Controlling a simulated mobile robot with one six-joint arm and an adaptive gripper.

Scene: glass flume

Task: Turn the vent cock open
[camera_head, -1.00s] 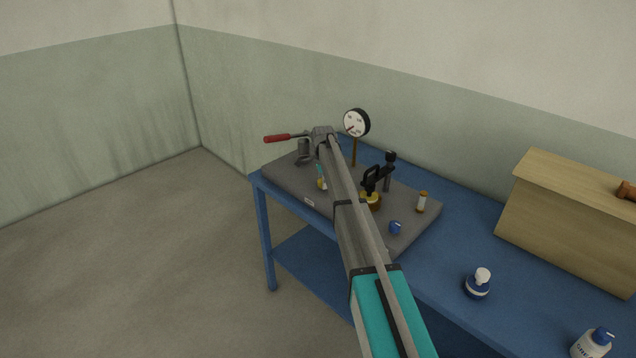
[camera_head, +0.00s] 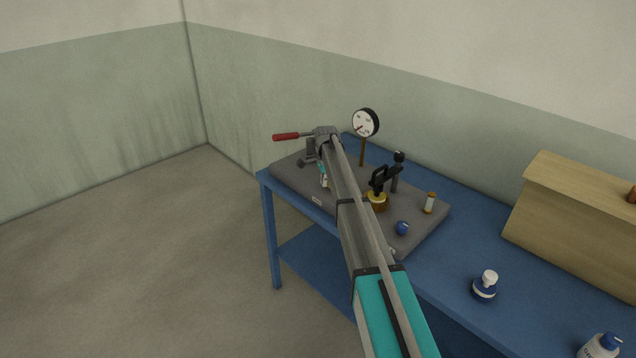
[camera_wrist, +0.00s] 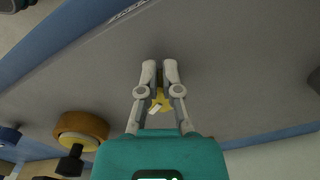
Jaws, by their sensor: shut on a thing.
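The vent cock (camera_wrist: 159,96) shows in the wrist view as a small yellow, brass-like piece with a pale tag, on a dark grey base plate. My gripper (camera_wrist: 159,68) is shut on it, with one finger on each side; the fingers hide part of it, so how far the cock is turned cannot be read. In the head view my gripper (camera_head: 323,181) is small, at the front left part of the base plate (camera_head: 416,213), and the cock is mostly hidden there.
The plate lies on a blue table (camera_head: 455,255). It carries a dial gauge (camera_head: 365,123), a red-handled lever (camera_head: 286,136), a brass fitting (camera_head: 376,202) with a black handle, a blue knob (camera_head: 402,228) and a small vial (camera_head: 429,203).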

